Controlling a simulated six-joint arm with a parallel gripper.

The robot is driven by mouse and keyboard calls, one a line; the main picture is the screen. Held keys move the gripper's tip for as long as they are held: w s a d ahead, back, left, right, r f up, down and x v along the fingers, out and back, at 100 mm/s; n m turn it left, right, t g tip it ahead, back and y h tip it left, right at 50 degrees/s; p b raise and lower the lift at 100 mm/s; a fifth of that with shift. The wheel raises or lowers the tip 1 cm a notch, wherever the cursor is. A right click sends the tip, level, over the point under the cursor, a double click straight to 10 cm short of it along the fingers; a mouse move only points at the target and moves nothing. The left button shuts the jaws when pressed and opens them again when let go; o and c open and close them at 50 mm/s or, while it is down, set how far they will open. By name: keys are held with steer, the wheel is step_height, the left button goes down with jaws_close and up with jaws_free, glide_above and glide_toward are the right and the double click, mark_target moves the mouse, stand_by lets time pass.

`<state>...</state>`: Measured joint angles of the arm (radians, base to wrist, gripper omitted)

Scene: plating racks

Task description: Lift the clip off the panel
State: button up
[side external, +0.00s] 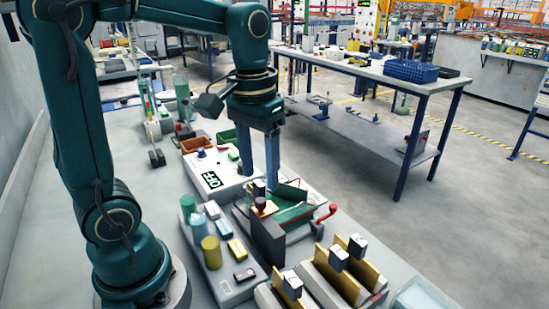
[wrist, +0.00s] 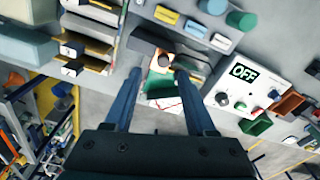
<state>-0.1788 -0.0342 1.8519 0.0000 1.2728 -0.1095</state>
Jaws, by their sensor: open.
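My gripper (side external: 260,184) points down with its two long blue fingers apart, above a fixture with a green panel (side external: 292,194). In the wrist view my gripper (wrist: 159,73) is open, and a small brown round piece (wrist: 163,60) shows between its fingertips. The same brown piece (side external: 261,203) shows just below the fingers in the side view; whether it is the clip, I cannot tell. Dark clip-like blocks with white tops (side external: 338,257) sit on yellow panels (side external: 371,275) in the racks at the front. Nothing is visibly held.
A white control box reading OFF (side external: 205,180) stands left of the fixture. A dark upright block (side external: 268,242) and a red-handled lever (side external: 327,214) stand close to it. Several jars, including a yellow one (side external: 211,252), stand on a grey tray at front left.

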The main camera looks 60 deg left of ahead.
mark_target(261, 200)
steer(key=shift+w+a+f+g, duration=0.2)
steer(key=shift+a+f+g, duration=0.15)
steer(key=shift+f, duration=2.8)
jaws_close()
